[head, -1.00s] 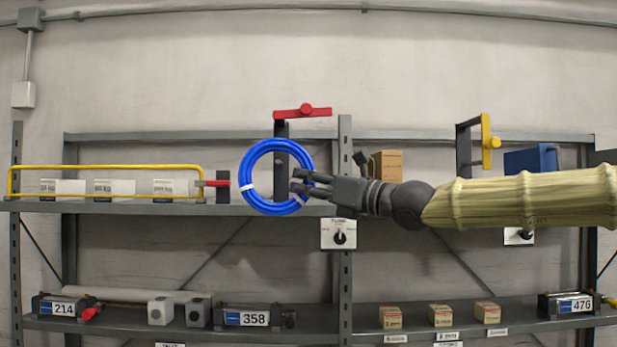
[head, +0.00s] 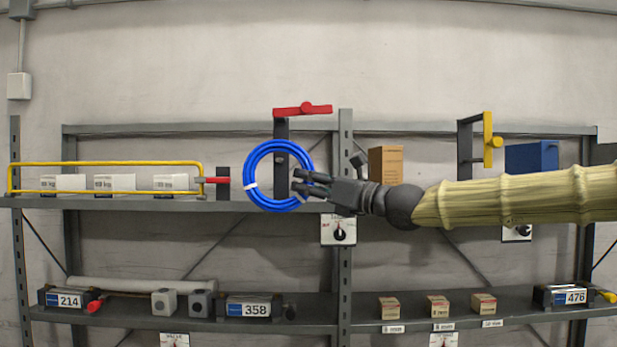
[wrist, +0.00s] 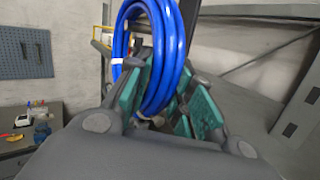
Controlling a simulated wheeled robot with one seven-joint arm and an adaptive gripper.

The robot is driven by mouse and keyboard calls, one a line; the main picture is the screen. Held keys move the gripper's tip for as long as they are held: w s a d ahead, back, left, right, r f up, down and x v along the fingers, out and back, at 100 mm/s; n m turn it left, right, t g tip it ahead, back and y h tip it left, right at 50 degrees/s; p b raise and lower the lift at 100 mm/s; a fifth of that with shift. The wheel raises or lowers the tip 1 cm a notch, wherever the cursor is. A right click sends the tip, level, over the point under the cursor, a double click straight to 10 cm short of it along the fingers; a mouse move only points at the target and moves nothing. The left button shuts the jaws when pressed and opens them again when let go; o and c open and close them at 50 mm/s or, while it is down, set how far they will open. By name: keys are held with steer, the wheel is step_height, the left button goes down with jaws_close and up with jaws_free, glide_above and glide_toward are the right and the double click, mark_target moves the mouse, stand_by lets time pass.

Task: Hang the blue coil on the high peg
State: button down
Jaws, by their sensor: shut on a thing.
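The blue coil (head: 250,158) hangs upright as a ring with white ties, held at its lower right by my gripper (head: 303,183). In the wrist view the coil (wrist: 172,50) runs between the green finger pads of my gripper (wrist: 163,105), which is shut on it. A dark post (head: 281,160) with a red crossbar and round red knob (head: 305,109) on top shows through and above the ring. The coil's top is below the red bar. Another dark bracket with a yellow bar and knob (head: 488,140) stands lower at the right. The depth gap between coil and post is unclear.
A yellow rail (head: 105,163) and a red-tipped dark block (head: 222,183) are left of the coil. A cardboard box (head: 386,164) and a blue box (head: 531,157) stand on the upper shelf (head: 110,203). A grey upright (head: 345,250) is behind my gripper.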

steer(key=shift+w+f+p, duration=0.2)
steer(key=shift+w+p, duration=0.4)
steer(key=shift+w, duration=0.45)
steer(key=shift+w+f+b, duration=0.3)
steer(key=shift+w+b, duration=0.1)
steer(key=shift+w, duration=0.05)
steer(key=c, duration=1.2)
jaws_free()
steer(key=shift+o, duration=0.2)
